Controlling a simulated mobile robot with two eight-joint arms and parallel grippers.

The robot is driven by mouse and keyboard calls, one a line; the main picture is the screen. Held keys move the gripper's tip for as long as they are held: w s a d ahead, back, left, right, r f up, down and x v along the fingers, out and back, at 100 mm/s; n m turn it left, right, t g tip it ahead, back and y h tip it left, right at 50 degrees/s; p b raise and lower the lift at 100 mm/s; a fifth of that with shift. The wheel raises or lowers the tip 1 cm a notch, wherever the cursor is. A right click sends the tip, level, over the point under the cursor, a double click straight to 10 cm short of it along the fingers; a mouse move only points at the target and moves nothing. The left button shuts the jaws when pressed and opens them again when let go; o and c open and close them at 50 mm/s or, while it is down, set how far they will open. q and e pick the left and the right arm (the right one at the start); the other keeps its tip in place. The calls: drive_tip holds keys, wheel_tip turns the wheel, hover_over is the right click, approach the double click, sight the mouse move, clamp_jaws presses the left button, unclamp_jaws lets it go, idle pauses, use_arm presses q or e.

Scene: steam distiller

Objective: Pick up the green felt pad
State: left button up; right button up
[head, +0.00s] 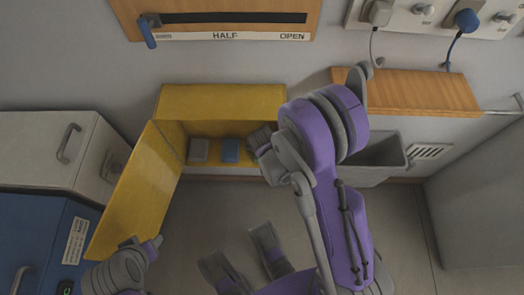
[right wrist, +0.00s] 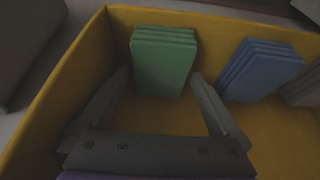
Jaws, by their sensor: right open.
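The green felt pad (right wrist: 163,60) stands in the yellow box (right wrist: 60,108) in the right wrist view, looking like a stack of layers. My right gripper (right wrist: 159,77) is open, with one finger on each side of the pad's near part. I cannot tell whether either finger touches it. In the head view my right arm hides the green pad and reaches into the yellow cabinet (head: 225,100). My left gripper (head: 140,254) is at the lower edge of the open yellow door (head: 138,195); its jaws are unclear.
A blue pad (right wrist: 262,70) stands right of the green one, with a grey pad (right wrist: 303,88) beyond it. Both show in the head view. A blue cabinet (head: 45,240) and a white drawer unit (head: 45,150) stand left. A grey bin (head: 385,160) is right of my arm.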

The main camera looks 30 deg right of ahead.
drive_tip(key=shift+w+d+f, duration=0.15)
drive_tip(key=shift+f, duration=0.35)
drive_tip(key=c, duration=1.2)
drive_tip(key=shift+r, duration=0.1)
